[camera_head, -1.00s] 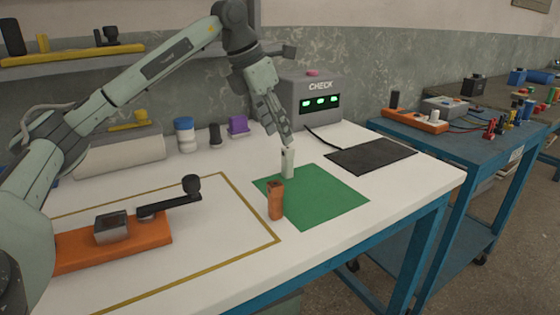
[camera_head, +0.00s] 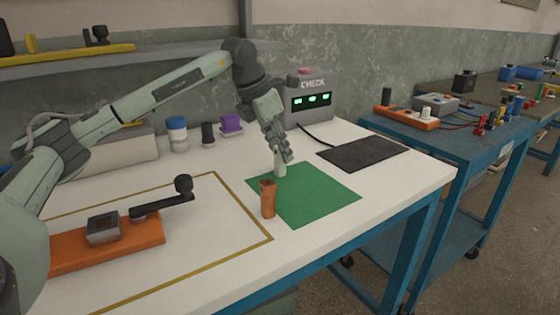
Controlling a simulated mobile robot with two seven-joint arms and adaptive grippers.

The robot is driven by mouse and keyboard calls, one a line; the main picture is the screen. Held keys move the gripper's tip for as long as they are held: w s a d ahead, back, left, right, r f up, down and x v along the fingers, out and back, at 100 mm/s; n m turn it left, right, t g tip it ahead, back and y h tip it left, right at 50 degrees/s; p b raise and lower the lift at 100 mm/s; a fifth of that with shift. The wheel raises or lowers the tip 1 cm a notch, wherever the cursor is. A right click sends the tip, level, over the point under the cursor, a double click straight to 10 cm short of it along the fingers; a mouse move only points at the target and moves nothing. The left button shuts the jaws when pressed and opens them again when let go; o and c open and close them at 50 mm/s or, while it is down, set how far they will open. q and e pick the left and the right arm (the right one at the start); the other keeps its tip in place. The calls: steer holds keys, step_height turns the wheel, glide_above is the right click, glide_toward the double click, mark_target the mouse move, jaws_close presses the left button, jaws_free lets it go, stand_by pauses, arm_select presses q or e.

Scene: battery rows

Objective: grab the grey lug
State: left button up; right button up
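A pale grey upright piece, which I take to be the grey lug (camera_head: 280,170), stands at the back of the green mat (camera_head: 320,195). An orange-brown lug (camera_head: 268,200) stands in front of it near the mat's left edge. My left gripper (camera_head: 281,157) points down at the grey lug, with its fingertips at the lug's top and hiding it. Whether the fingers are apart or closed on it is unclear. My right gripper is out of view.
A grey CHECK box (camera_head: 308,88) with green lights stands behind the mat, and a black pad (camera_head: 364,153) lies to the right. An orange fixture with a black lever (camera_head: 165,204) is at the left. Blue-white (camera_head: 177,134), black and purple (camera_head: 231,124) items stand behind.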

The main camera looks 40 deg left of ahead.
arm_select(q)
jaws_close()
steer(key=shift+r, duration=0.1)
